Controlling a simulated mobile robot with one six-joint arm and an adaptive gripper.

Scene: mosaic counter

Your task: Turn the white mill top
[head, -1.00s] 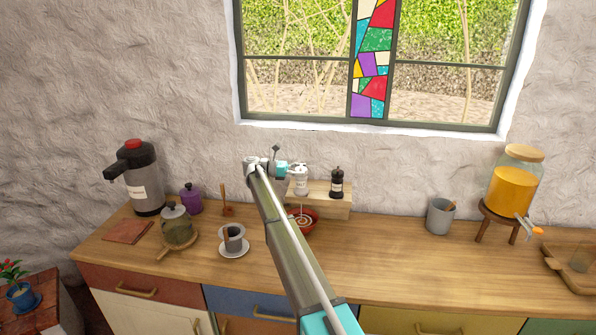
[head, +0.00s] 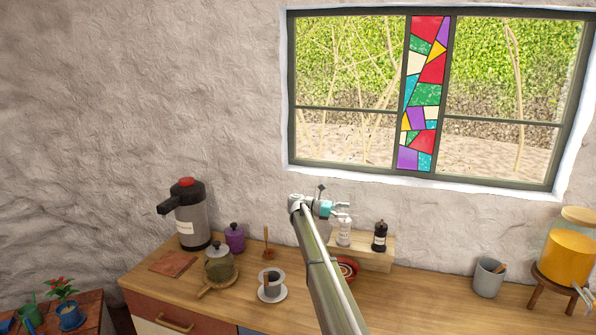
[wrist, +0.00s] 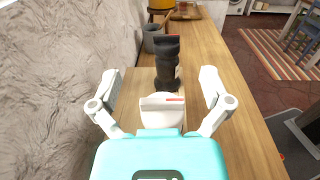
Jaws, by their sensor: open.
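The white mill (head: 344,234) stands on the small wooden riser at the back of the counter, left of the black mill (head: 380,237). In the wrist view its white top (wrist: 161,103), with a red mark on the right, lies between my fingers. My gripper (head: 341,209) is above the white mill. In the wrist view my gripper (wrist: 162,88) has its two fingers wide apart, one on each side of the top, with visible gaps. The lower body of the white mill is hidden in the wrist view.
The black mill stands close beyond the white one. A red bowl (head: 347,268) sits beside my arm. A grey cup (head: 488,278) and a juice dispenser (head: 569,252) stand to the right. The rough wall is close behind the riser.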

